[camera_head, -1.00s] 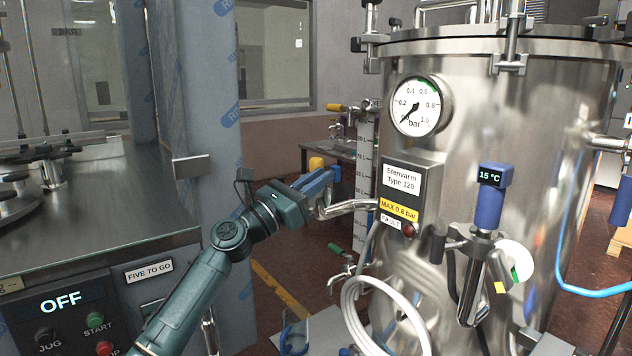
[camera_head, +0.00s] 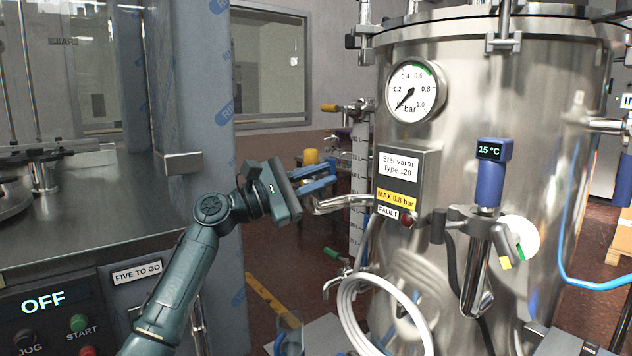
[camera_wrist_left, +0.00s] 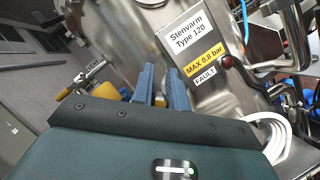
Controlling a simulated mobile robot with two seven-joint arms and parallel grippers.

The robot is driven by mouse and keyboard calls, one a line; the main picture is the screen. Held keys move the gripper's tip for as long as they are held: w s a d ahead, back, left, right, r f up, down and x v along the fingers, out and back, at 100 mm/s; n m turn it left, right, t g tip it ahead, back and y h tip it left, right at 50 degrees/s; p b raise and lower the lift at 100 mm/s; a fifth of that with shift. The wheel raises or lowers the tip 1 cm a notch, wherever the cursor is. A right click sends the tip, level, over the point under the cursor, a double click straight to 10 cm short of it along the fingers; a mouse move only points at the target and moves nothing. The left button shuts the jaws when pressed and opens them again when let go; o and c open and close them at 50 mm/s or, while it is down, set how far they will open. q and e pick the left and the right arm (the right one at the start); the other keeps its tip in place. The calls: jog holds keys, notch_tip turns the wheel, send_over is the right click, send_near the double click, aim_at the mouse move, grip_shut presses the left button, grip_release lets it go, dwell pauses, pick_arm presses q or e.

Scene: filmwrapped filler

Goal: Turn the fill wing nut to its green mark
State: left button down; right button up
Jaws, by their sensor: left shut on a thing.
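My left gripper (camera_head: 330,178) is in front of the tank's left side, next to the bent metal pipe (camera_head: 342,203). Its blue fingers are shut on a small part, taken to be the fill wing nut. The fingers hide this part, and its green mark cannot be made out. In the left wrist view the two fingers (camera_wrist_left: 162,86) point toward the tank (camera_wrist_left: 140,35), left of its label plate. My right gripper is not in view.
The steel tank (camera_head: 480,100) carries a gauge (camera_head: 412,92), a label box (camera_head: 400,165) and a thermometer (camera_head: 490,180) reading 15 °C. A white hose loop (camera_head: 350,325) hangs below. A steel machine (camera_head: 110,220) stands at left. A yellow knob (camera_head: 311,157) is beyond the fingers.

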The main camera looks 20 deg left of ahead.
pick_arm(q)
jog(key=shift+w+a+f+m+g+y+p, duration=0.1)
jog(key=shift+f+m+g+y+p, duration=0.6)
jog(key=shift+m, duration=2.4)
jog(key=shift+w+a+f+m+g+y+p, duration=0.2)
jog(key=shift+f+m+y+p, duration=1)
jog(key=shift+m, duration=1.9)
jog(key=shift+s+f+m+g+y+p, duration=0.1)
jog(key=shift+f+m+g+y+p, duration=0.85)
jog(key=shift+m, duration=2.15)
jog(key=shift+r+t+y+b, duration=0.35)
jog(key=shift+r+t, duration=0.05)
jog(key=shift+t, duration=0.05)
jog(key=c, duration=1.4)
grip_release()
jog(key=b+v, duration=0.1)
jog(key=v, duration=1.2)
jog(key=shift+r, duration=0.1)
